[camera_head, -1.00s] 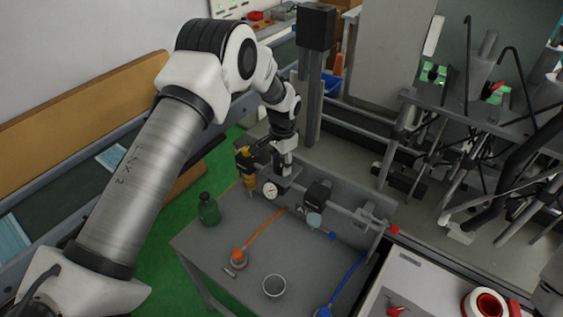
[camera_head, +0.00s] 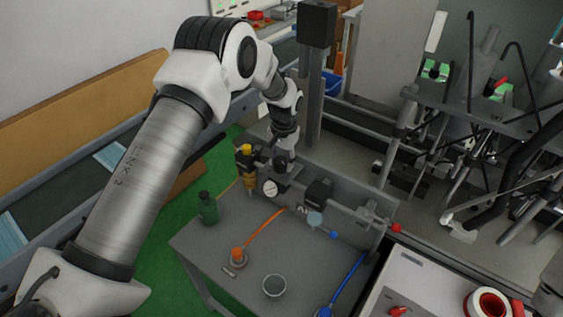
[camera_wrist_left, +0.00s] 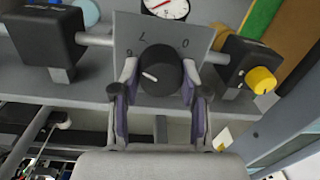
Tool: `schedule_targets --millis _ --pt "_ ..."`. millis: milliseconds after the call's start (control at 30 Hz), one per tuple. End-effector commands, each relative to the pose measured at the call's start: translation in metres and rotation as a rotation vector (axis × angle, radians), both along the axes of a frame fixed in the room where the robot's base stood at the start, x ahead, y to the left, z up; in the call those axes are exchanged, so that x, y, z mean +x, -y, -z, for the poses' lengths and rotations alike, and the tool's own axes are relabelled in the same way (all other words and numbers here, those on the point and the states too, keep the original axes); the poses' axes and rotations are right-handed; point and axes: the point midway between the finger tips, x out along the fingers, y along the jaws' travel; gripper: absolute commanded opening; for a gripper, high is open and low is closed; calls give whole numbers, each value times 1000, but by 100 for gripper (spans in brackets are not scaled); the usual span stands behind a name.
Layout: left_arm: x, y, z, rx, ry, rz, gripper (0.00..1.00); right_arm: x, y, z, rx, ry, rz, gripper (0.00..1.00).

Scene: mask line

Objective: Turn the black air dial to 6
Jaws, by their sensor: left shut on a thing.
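In the head view my left gripper (camera_head: 284,176) is over the back panel of the small grey table and hides the dial. My right gripper is not in view.
A round gauge (camera_head: 270,188) and a yellow-topped regulator (camera_head: 247,172) stand close to the left gripper. A black box (camera_head: 318,191) is to its right. A green bottle (camera_head: 208,208), orange fitting (camera_head: 238,254) and small bowl (camera_head: 274,286) are on the table (camera_head: 215,245).

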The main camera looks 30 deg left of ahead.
Motion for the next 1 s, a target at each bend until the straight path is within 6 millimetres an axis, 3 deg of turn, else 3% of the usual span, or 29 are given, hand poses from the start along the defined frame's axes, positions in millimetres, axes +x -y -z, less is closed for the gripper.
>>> schedule_targets --millis 400,967,1000 --pt "1 -1 -1 -1 5 -232 9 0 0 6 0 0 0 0" --pt "2 -1 -2 -1 5 -272 9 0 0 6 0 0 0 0" --pt "2 -1 -2 -1 5 -272 54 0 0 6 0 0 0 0"
